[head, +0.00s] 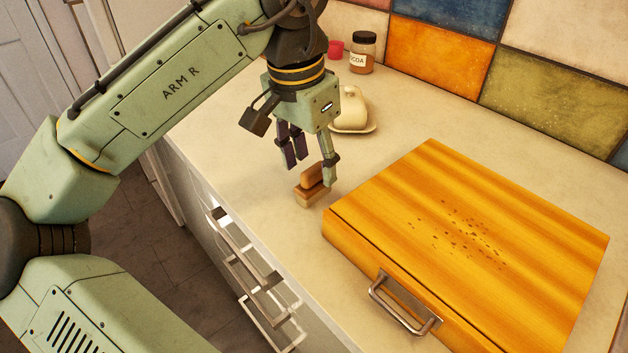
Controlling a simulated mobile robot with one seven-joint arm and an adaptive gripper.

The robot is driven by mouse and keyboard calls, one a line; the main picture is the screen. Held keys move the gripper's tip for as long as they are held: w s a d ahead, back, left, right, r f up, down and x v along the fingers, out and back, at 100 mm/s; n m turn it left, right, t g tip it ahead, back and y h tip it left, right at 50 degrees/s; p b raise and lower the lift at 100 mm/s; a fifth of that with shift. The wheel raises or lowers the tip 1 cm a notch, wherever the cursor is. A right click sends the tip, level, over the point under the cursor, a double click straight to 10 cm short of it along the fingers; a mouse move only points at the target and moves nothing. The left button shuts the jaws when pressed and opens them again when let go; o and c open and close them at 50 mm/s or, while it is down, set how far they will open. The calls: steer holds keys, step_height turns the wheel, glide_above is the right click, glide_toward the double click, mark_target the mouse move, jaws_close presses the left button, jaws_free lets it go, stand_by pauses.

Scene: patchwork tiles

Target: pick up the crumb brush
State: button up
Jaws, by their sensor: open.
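The crumb brush (310,190) is a small wooden brush with a brown grip on top and a paler base. It rests on the pale countertop, just left of the large wooden board's corner. My gripper (310,172) points down over the brush with its fingers apart. One finger is at the right of the brush, partly in front of it, and the dark fingers are to its upper left. I cannot tell whether any finger touches the brush.
A wooden board (400,190) with a metal handle (405,305) and scattered crumbs fills the right of the counter. Behind my gripper stand a cream covered dish (352,110), a cocoa jar (363,53) and a small red item (336,48). Drawers with handles lie below the counter's left edge.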

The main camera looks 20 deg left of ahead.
mark_target(312, 169)
steer(key=f, duration=0.4)
steer(key=shift+w+d+f+p, duration=0.15)
steer(key=shift+w+f+p, duration=0.1)
steer(key=shift+p, duration=0.1)
steer(key=shift+c, duration=0.2)
jaws_close()
